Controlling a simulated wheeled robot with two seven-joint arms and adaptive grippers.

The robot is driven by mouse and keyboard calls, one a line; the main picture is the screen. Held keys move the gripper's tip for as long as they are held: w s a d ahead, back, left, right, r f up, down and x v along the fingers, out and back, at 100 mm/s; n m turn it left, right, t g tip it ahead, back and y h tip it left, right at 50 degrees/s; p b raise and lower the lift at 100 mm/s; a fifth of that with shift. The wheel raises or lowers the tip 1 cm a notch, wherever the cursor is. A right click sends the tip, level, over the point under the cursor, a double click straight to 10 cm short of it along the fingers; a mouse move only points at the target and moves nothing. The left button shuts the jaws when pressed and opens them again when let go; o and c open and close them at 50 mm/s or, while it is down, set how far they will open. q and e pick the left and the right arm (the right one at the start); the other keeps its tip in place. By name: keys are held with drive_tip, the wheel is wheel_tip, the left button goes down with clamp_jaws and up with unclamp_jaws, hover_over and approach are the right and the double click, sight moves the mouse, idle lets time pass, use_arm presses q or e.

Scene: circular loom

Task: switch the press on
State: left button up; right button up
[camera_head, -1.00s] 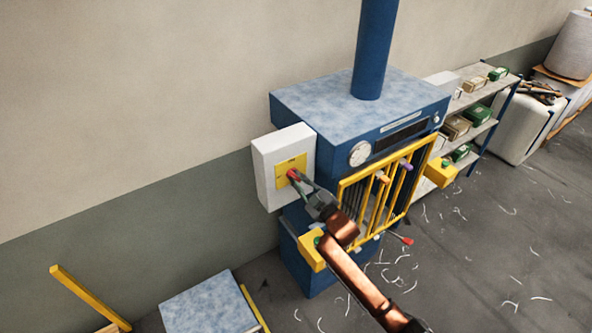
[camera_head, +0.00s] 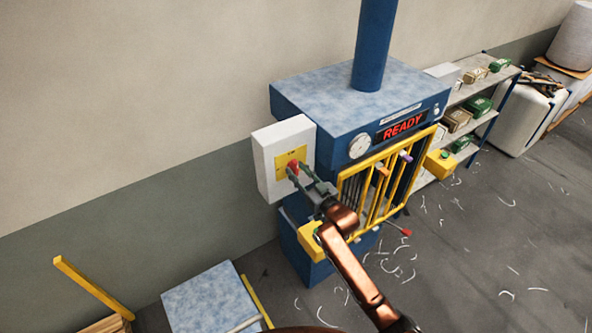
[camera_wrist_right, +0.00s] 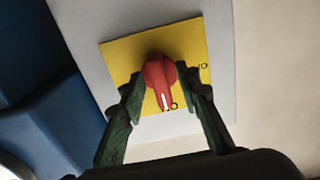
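The press (camera_head: 330,105) is a blue machine with a yellow guard grille (camera_head: 375,195) and a lit display (camera_head: 402,127) reading READY in red. A pale switch box (camera_head: 268,165) is on its left side, with a yellow plate (camera_wrist_right: 118,62) and a red rotary knob (camera_head: 293,166). My right gripper (camera_head: 304,180) is at the knob. In the wrist view the knob (camera_wrist_right: 160,82) sits between the green fingertips (camera_wrist_right: 161,78), which appear to touch its sides. The knob's white line points down the picture, near a round mark. My left gripper is not in view.
Yellow boxes with green buttons (camera_head: 440,165) flank the guard. A shelf (camera_head: 490,85) with small cartons stands right of the press. A blue-topped block (camera_head: 208,303) and a yellow bar (camera_head: 92,287) are at lower left. Pale scraps litter the open floor at right.

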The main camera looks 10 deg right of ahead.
drive_tip(key=v, duration=0.6)
drive_tip(key=shift+s+d, duration=0.15)
drive_tip(key=shift+s, duration=0.25)
